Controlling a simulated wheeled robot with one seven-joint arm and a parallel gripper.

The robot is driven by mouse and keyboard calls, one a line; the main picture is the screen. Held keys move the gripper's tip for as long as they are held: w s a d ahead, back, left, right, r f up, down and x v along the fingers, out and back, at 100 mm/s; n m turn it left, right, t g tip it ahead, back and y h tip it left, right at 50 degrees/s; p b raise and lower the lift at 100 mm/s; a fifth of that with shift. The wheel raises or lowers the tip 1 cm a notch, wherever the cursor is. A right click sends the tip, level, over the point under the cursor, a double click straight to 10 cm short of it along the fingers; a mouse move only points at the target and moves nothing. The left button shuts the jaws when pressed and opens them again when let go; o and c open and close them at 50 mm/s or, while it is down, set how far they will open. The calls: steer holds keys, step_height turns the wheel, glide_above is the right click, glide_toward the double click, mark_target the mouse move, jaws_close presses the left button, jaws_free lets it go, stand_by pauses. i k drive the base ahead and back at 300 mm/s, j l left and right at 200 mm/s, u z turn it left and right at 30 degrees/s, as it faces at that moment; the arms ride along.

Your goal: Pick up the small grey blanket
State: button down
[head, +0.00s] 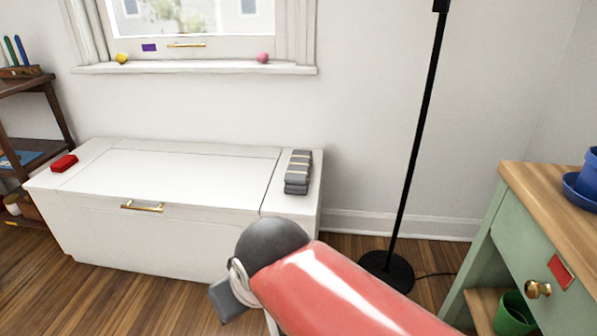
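The small grey blanket (298,172) is folded, with pale stripes, and lies on the right end of the white chest's top (170,168) in the head view. My arm reaches in from the lower right, in front of the chest. Only its red link, dark rounded joint and a grey part beyond it show. The fingertips of my gripper are not visible. The blanket is in full view, beyond and above the dark joint in the picture, and nothing touches it from my side.
A red item (64,163) lies on the chest's left end. A black lamp pole (415,140) stands right of the chest on a round base (386,270). A green cabinet (520,235) with a wooden top is at right. A dark shelf (35,85) is at left.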

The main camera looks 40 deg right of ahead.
mark_target(297, 179)
steer(key=i+l+z, duration=0.35)
steer(key=i+l, duration=0.55)
steer(key=i, duration=0.15)
